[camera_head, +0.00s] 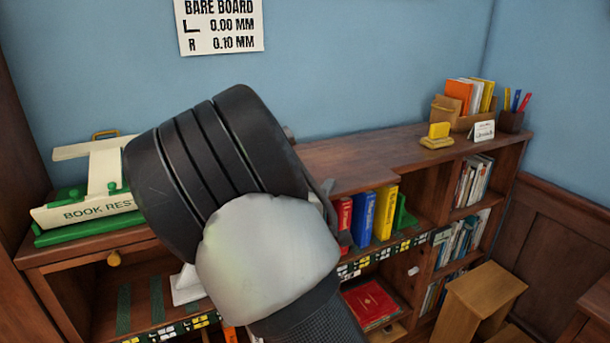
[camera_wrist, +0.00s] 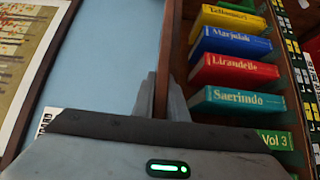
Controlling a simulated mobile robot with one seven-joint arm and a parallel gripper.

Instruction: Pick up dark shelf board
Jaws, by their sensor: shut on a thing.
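The dark shelf board (camera_head: 350,160) is a brown wooden board at the top of the bookcase, above the coloured books, in the head view. In the wrist view the board (camera_wrist: 168,50) shows nearly edge-on as a narrow brown strip. My gripper (camera_wrist: 160,98) is shut on its near edge, with one grey finger on each side. In the head view my arm hides most of the gripper and the board's left part. I cannot tell whether the board is lifted clear of its supports.
Red, blue and yellow books (camera_head: 363,216) stand just below the board. A green-and-white book rest (camera_head: 85,212) is at left. A yellow block (camera_head: 438,131), a box of books (camera_head: 462,116) and a pen cup (camera_head: 511,121) stand at right. A wooden stool (camera_head: 484,290) is in front.

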